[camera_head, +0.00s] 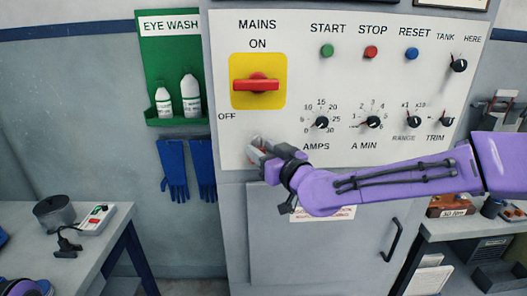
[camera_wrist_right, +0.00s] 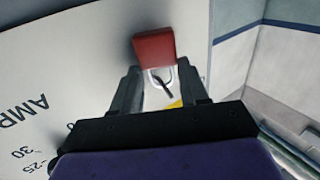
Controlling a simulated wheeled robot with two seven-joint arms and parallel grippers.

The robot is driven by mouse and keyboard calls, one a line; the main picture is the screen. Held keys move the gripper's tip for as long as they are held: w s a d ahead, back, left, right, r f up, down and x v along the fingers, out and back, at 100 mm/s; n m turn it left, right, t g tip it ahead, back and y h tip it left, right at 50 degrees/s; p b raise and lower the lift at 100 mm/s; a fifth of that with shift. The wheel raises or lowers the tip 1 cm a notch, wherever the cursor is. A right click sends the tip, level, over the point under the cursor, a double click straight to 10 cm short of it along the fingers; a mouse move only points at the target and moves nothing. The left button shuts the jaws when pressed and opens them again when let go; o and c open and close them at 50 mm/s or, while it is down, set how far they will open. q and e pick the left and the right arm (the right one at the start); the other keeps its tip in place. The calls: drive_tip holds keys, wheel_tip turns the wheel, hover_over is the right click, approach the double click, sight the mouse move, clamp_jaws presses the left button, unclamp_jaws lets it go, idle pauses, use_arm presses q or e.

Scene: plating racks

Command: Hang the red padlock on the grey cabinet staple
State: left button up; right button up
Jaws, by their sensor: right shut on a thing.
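The red padlock (camera_wrist_right: 155,48) shows in the right wrist view just beyond my right gripper's fingertips. Its pale shackle (camera_wrist_right: 151,76) lies toward the gripper, between the fingers. My right gripper (camera_head: 262,152) is shut on the padlock, close to the lower left of the cabinet's white panel (camera_head: 350,85). A thin dark bar (camera_wrist_right: 161,84) shows within the shackle loop. I cannot tell whether it is the staple or whether the shackle is around it. In the head view the gripper hides most of the padlock, and I cannot make out the staple. My left gripper's jaws are out of view.
A yellow mains switch plate (camera_head: 237,75) with a red handle (camera_head: 256,86) is just above the gripper. A green eye wash shelf (camera_head: 160,60) and blue gloves (camera_head: 173,168) hang at left. Benches stand on both sides. A black door handle (camera_head: 391,240) sticks out below my right arm.

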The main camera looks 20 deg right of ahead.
drive_tip(key=shift+d+f, duration=0.1)
drive_tip(key=shift+d, duration=0.05)
drive_tip(key=o, duration=1.2)
drive_tip(key=shift+w, duration=0.1)
